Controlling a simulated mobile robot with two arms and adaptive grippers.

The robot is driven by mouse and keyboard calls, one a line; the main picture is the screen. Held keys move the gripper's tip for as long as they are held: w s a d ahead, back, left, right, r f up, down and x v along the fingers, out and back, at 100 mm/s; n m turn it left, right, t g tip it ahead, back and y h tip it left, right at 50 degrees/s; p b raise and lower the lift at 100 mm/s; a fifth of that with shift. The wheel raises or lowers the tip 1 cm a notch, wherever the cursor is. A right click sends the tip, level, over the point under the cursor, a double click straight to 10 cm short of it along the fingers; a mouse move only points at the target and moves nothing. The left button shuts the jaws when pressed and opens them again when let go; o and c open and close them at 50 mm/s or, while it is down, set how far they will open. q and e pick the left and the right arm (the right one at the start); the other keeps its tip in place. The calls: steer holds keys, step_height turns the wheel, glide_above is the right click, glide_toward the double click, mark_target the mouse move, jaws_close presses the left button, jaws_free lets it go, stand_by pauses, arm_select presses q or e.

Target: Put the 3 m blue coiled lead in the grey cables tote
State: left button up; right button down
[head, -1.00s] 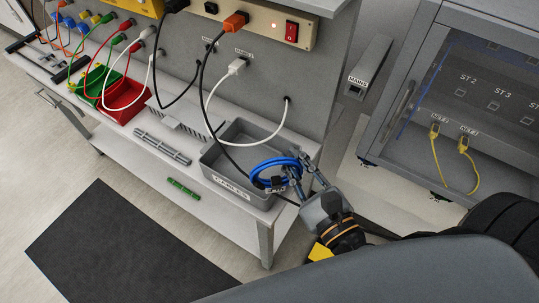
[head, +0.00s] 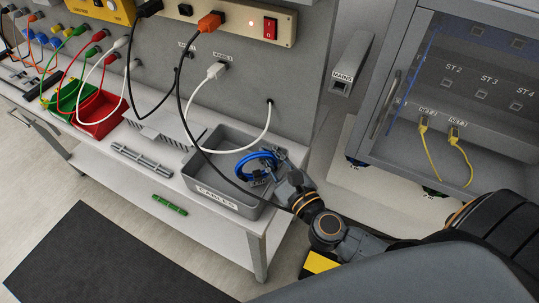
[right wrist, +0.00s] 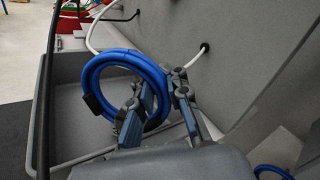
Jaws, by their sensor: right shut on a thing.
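The blue coiled lead (head: 243,166) is a ring of several turns with a dark tie, within the outline of the grey cables tote (head: 217,198), at its right end. My right gripper (head: 268,167) is shut on the coil from the right. In the right wrist view the coil (right wrist: 88,72) stands tilted between the fingers (right wrist: 157,92), over the tote's inside (right wrist: 62,68). I cannot tell whether it touches the tote floor. The coil's length marking is not readable. My left gripper is out of view.
A black cable (head: 180,112) hangs from the orange plug across the tote, and a white cable (head: 268,128) loops behind it. A panel wall stands behind. Another blue loop (right wrist: 272,171) shows at the right wrist view's lower right. Red and green bins (head: 103,108) stand left.

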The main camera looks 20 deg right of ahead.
steer(key=shift+f, duration=0.2)
steer(key=c, duration=1.3)
jaws_free()
steer(key=shift+c, duration=0.2)
steer(key=shift+r, duration=0.1)
steer(key=shift+r, duration=0.2)
steer(key=s+d+b, duration=0.1)
steer(key=s+b, duration=0.4)
steer(key=s, duration=0.7)
steer(key=shift+b, duration=0.3)
steer(key=shift+d, duration=0.1)
